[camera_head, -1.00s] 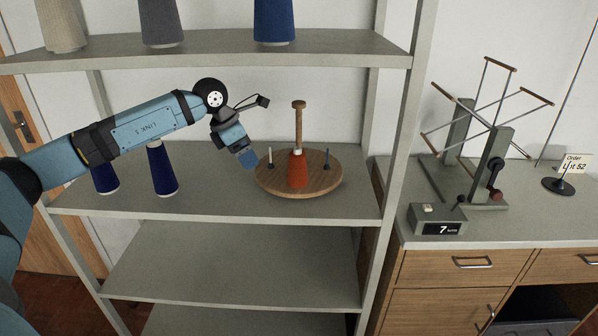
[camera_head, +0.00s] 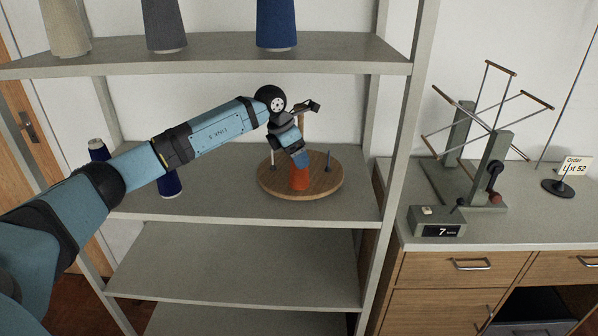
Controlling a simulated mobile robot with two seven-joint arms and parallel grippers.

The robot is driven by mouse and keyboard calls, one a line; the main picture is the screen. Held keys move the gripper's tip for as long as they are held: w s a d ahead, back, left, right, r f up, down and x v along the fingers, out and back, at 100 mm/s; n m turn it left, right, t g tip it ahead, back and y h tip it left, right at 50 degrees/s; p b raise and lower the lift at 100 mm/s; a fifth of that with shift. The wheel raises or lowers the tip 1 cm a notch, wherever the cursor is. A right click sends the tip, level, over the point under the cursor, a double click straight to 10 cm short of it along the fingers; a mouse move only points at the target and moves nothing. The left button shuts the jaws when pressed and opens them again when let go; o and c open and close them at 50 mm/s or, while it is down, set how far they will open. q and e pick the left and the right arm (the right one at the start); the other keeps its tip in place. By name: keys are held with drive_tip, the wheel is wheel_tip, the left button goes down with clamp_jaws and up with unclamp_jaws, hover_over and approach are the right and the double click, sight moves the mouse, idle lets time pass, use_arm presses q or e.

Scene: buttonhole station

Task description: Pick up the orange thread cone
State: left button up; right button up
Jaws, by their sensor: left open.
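The orange thread cone (camera_head: 299,180) stands upright on a round wooden turntable (camera_head: 324,187) on the middle shelf. My left gripper (camera_head: 301,160) is at the top of the cone, in front of the wooden post (camera_head: 302,124), and hides the cone's upper part. The gripper points down and is open. From this view I cannot tell whether the fingers are around the cone or in front of it. My right gripper is not in view.
Thin pegs, one at the right (camera_head: 328,160), stand on the turntable. Dark blue cones (camera_head: 170,184) stand left on the same shelf, partly behind my arm. The shelf above (camera_head: 230,56) holds more cones. A winder (camera_head: 480,165) stands on the counter at right.

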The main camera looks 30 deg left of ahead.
use_arm(q)
drive_tip(key=x, duration=0.3)
drive_tip(key=shift+w, duration=0.1)
drive_tip(key=shift+r, duration=0.15)
drive_tip(key=c, duration=1)
